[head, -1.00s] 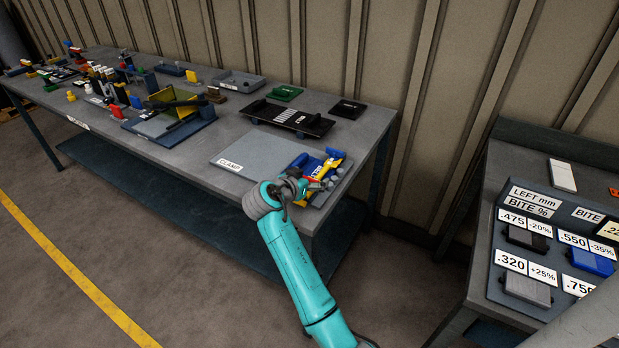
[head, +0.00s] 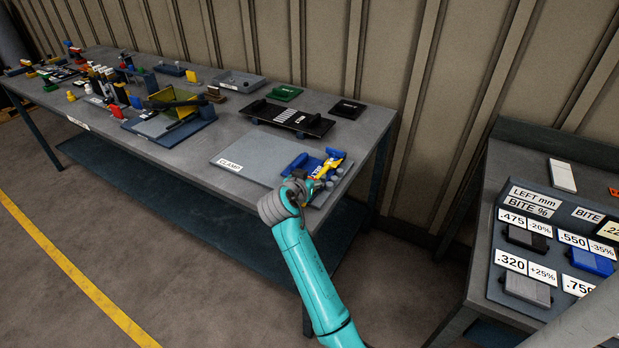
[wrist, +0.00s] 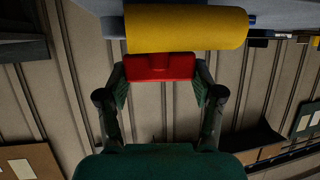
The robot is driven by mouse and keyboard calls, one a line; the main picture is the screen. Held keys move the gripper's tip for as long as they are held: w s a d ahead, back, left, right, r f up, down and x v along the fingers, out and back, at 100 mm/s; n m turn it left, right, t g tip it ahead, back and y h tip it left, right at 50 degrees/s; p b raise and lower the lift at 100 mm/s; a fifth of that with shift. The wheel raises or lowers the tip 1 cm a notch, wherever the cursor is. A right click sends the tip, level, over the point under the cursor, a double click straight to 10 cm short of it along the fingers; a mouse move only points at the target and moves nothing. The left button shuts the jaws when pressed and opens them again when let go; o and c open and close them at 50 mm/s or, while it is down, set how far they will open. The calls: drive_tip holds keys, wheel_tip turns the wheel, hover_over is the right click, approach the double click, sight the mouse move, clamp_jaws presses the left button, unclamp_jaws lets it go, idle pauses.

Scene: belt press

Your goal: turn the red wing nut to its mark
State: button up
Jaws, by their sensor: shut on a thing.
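The red wing nut (wrist: 160,68) shows in the wrist view, between the two pads of my gripper (wrist: 160,85). My gripper is shut on it. A thick yellow cylinder (wrist: 186,29) sits right beside the nut at the top of that view. In the head view my gripper (head: 308,187) is at the near side of the blue and yellow clamp fixture (head: 338,155) at the table's right end. The nut is mostly hidden there by my wrist. I cannot make out the mark in either view.
The grey plate labelled CLAMP (head: 248,155) is bare left of the fixture. A black tray (head: 290,118) lies behind it. Other fixtures crowd the table's left half. A second bench (head: 480,285) with labelled blocks stands at right, across a floor gap.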

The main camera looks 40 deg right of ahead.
drive_tip(key=n+t+y, duration=0.3)
drive_tip(key=n, duration=0.1)
drive_tip(key=shift+s+d+t, duration=0.1)
drive_tip(key=shift+t, duration=0.3)
drive_tip(key=n+t+y, duration=0.1)
drive_tip(key=n+y, duration=0.1)
drive_tip(key=n+t+y, duration=0.1)
drive_tip(key=n+y, duration=0.2)
drive_tip(key=shift+t+y, duration=0.3)
drive_tip(key=n+y, duration=0.5)
drive_tip(key=n+g+y, duration=0.1)
drive_tip(key=n+y, duration=0.3)
drive_tip(key=shift+g+y, duration=0.4)
drive_tip(key=shift+f, duration=0.1)
drive_tip(key=o, duration=1.2)
drive_tip(key=shift+c, duration=0.2)
